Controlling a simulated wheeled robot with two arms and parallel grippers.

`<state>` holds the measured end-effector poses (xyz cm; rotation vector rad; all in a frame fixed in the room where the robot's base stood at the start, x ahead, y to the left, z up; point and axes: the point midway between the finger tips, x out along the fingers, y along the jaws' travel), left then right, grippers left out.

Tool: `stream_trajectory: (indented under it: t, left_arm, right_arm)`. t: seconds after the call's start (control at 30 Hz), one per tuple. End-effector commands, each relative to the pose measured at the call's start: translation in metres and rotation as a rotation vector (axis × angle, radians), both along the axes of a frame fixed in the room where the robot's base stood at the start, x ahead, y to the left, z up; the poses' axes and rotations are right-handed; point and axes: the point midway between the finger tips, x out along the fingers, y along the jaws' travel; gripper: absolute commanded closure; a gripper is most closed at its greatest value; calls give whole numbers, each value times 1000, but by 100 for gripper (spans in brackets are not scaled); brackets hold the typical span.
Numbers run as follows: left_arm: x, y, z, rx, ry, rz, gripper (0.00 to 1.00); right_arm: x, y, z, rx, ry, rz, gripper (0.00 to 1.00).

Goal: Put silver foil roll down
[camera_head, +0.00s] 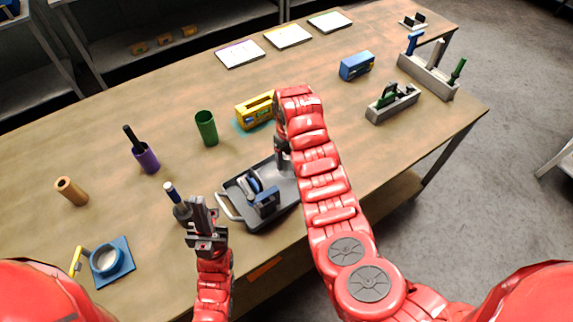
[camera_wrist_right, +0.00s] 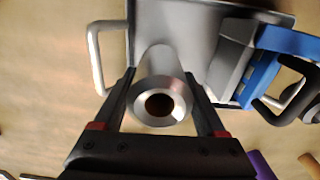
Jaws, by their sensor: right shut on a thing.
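The silver foil roll (camera_wrist_right: 158,85) is in my right gripper (camera_wrist_right: 165,108); the right wrist view shows its round end with a dark core hole between the two fingers. The grey tray (camera_wrist_right: 175,25) lies beyond the roll in that view; whether they touch I cannot tell. In the head view my right gripper (camera_head: 282,150) is at the far right part of the tray (camera_head: 285,187), mostly hidden by my arm, and the roll is hard to make out. My left gripper (camera_head: 203,212) is empty-looking near the table's front edge, left of the tray; its opening is unclear.
A blue-and-grey device (camera_head: 263,200) stands on the tray. A dark holder (camera_head: 182,211) is beside my left gripper. A yellow box (camera_head: 254,110), green cup (camera_head: 206,128), purple cup (camera_head: 146,159) and brown roll (camera_head: 71,191) stand around.

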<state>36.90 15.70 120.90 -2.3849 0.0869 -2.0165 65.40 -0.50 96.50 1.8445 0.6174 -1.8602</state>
Motion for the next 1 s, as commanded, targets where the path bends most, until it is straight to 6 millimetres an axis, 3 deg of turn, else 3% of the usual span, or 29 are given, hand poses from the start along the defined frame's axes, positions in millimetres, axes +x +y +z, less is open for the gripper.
stream_trajectory:
  t: [0.53, 0.9, 0.93, 1.0]
  left_arm:
    - [0, 0, 18, 0, 1, 0, 100]
    - [0, 0, 13, 0, 1, 0, 100]
    - [0, 0, 14, 0, 1, 0, 100]
    - [0, 0, 14, 0, 1, 0, 100]
  right_arm:
    - [1, 1, -40, 3, -4, -1, 97]
    - [2, 0, -47, 2, -6, 0, 97]
    - [2, 1, -46, 2, -6, 0, 23]
    - [2, 1, -45, 1, -5, 0, 10]
